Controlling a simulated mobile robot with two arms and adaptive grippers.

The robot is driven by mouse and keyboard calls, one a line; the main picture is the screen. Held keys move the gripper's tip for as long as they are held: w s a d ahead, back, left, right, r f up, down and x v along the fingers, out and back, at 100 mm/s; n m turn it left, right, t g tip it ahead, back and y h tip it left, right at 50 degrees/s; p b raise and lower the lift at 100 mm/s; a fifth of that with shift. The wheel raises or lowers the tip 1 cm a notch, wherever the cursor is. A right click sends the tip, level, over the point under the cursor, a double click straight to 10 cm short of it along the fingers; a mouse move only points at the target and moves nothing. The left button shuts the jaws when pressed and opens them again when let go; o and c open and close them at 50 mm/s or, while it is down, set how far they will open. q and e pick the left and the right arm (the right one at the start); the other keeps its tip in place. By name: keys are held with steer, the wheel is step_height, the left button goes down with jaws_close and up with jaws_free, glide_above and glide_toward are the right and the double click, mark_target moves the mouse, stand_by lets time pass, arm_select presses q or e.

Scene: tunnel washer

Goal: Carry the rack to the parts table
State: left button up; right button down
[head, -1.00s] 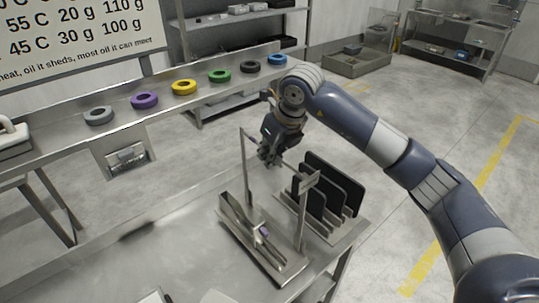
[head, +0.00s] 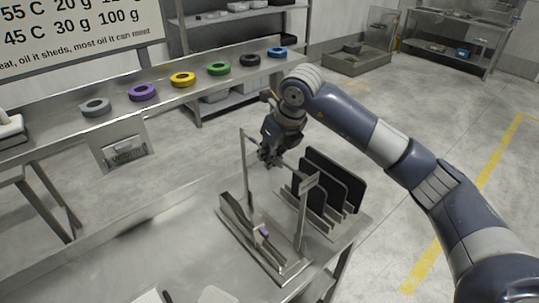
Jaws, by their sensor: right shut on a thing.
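My right gripper (head: 268,158) is shut on the handle bar between the posts, reaching down from above. I cannot tell whether the tray base touches the table or hangs just above it. My left gripper is not in view. Which surface is the parts table is not clear from the view.
A slotted stand with black plates (head: 331,181) is close to the rack's right. Another steel table (head: 452,47) stands far right. Open floor lies between.

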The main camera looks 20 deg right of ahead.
steer(key=shift+w+f+b, duration=0.1)
steer(key=shift+b, duration=0.2)
stand_by(0.4)
steer(key=c, duration=1.7)
jaws_free()
steer(key=shift+s, duration=0.2)
